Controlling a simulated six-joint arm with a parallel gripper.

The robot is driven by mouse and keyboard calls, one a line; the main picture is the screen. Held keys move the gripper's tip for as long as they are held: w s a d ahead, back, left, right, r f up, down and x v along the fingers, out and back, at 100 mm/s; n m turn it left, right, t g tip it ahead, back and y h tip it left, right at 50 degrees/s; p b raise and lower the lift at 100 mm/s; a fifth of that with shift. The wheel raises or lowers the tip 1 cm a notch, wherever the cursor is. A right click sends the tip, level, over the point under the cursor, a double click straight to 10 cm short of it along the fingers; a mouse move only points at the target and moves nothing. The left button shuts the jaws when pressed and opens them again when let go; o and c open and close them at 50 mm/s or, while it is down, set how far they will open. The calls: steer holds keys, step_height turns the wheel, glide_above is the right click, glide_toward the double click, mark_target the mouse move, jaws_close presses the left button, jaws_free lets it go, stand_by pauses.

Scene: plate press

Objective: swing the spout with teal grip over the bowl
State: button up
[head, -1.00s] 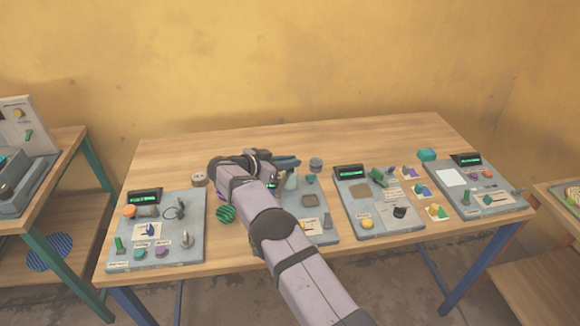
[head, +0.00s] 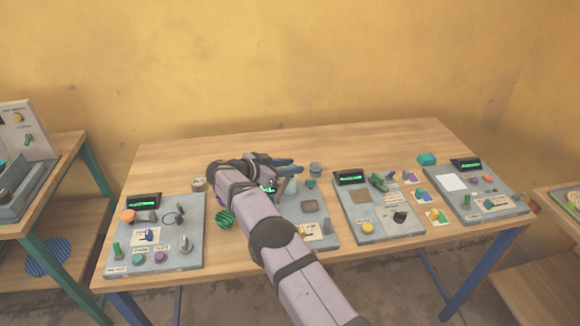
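My gripper (head: 288,165) is over the back of the second panel from the left, and its blue-grey fingers point right. My own arm hides much of that panel, and I cannot tell whether the fingers are open or shut. A small teal part (head: 311,183) shows just right of the fingers, at the panel's back edge. It may be the spout's teal grip, but it is too small to be sure. A pale upright piece (head: 291,186) stands just below the fingers. I cannot make out the bowl for certain; a dark square recess (head: 309,206) shows on the same panel.
A grey round container (head: 316,168) stands behind the panel. Other panels stand left (head: 190,262) and right (head: 353,217), with buttons and levers. A green striped ball (head: 225,219) lies left of my arm. The table's back strip (head: 350,140) is clear.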

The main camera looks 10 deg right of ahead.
steer(key=b+v, duration=0.2)
steer(key=v, duration=0.5)
steer(key=shift+a+r, duration=0.1)
steer(key=shift+r, duration=0.05)
